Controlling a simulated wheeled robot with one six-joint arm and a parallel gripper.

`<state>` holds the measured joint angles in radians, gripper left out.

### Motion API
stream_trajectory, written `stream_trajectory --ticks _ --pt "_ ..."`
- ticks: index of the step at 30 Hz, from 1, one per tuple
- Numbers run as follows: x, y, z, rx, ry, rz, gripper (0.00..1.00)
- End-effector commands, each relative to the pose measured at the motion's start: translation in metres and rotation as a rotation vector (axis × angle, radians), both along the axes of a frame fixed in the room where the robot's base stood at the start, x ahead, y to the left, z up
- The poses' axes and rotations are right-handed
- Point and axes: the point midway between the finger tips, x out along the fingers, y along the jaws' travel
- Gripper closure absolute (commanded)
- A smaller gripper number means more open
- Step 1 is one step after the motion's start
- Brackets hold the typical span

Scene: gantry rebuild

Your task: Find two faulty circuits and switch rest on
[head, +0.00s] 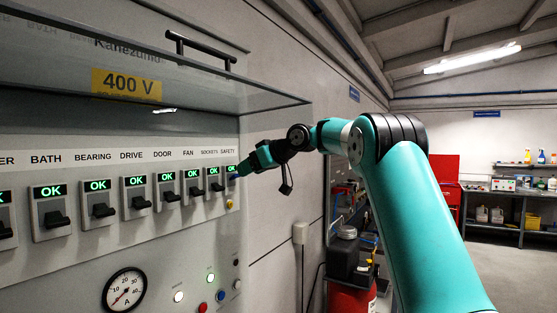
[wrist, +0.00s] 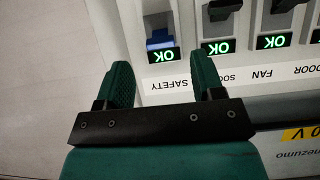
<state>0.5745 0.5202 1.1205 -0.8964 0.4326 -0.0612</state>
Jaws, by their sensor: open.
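The breaker panel (head: 150,262) fills the left of the head view. A row of switches has labels; the readable ones are BATH (head: 50,210), BEARING (head: 98,205), DRIVE (head: 135,197), DOOR (head: 166,188), FAN (head: 192,186), SOCKETS (head: 213,182) and SAFETY (head: 231,171). Every display in view reads OK in green. Most levers are black; the SAFETY lever (wrist: 160,41) shows blue. My gripper (head: 240,174) is at SAFETY. In the wrist view my gripper (wrist: 164,66) is open, its fingers either side of the SAFETY display, apart from the lever. Contact cannot be told.
A raised clear cover (head: 190,88) with a black handle hangs above the switches. Below are an ammeter (head: 125,291) and several lamps and buttons. A yellow button (head: 229,204) sits under SAFETY.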

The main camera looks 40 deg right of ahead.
Motion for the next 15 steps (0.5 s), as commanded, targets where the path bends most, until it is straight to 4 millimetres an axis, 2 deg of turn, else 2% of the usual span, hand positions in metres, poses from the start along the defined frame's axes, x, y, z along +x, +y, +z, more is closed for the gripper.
stream_trajectory --ticks 1,9,15 --pt "-0.012 -0.006 0.002 -0.003 -0.004 -0.004 0.38" --pt "-0.070 -0.027 0.037 -0.004 -0.002 -0.006 0.38" --pt "-0.098 -0.037 0.054 -0.002 -0.002 -0.004 0.38"
